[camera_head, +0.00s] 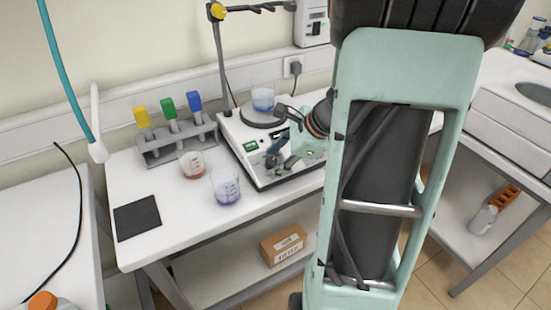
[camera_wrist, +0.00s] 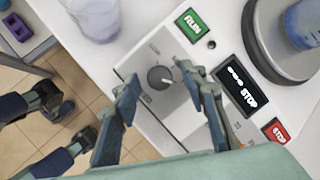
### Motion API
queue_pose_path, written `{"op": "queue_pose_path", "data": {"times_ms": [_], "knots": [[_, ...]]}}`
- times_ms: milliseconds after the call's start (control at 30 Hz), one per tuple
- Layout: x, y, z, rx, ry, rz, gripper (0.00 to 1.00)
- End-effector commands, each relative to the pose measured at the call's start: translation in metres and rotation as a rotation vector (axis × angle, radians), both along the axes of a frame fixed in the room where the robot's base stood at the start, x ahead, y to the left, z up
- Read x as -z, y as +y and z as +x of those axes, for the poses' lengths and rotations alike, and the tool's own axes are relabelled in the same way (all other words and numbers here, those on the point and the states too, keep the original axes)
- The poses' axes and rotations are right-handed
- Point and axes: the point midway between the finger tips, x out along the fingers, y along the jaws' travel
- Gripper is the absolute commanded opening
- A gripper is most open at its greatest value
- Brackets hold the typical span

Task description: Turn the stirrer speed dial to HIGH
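The stirrer (camera_head: 240,135) is a white box on the bench with a round dark plate. Its grey round dial (camera_wrist: 158,80) shows on the front panel in the wrist view, with a light pointer mark; the small lettering around it is too blurred to read. My gripper (camera_wrist: 160,72) is open, with one finger on each side of the dial and visible gaps to it. I cannot tell how far above the panel the fingertips are. In the head view my gripper (camera_head: 279,154) is at the stirrer's front and hides the dial.
A beaker (camera_head: 262,98) stands on the stirrer plate (camera_wrist: 265,42). The panel has a green RUN button (camera_wrist: 191,25), a dark display (camera_wrist: 240,88) and a red STOP button (camera_wrist: 276,131). Two beakers (camera_head: 226,187) (camera_head: 193,164) and a rack (camera_head: 167,146) stand to the left.

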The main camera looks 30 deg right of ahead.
Motion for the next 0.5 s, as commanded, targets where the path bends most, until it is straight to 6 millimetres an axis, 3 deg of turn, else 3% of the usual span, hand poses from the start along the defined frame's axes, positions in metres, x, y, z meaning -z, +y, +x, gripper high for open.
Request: {"op": "queue_pose_path", "data": {"times_ms": [233, 500], "knots": [[-0.012, -0.005, -0.006, 0.001, -0.003, -0.002, 0.4], [-0.058, -0.022, -0.033, 0.002, -0.005, -0.003, 0.4]]}}
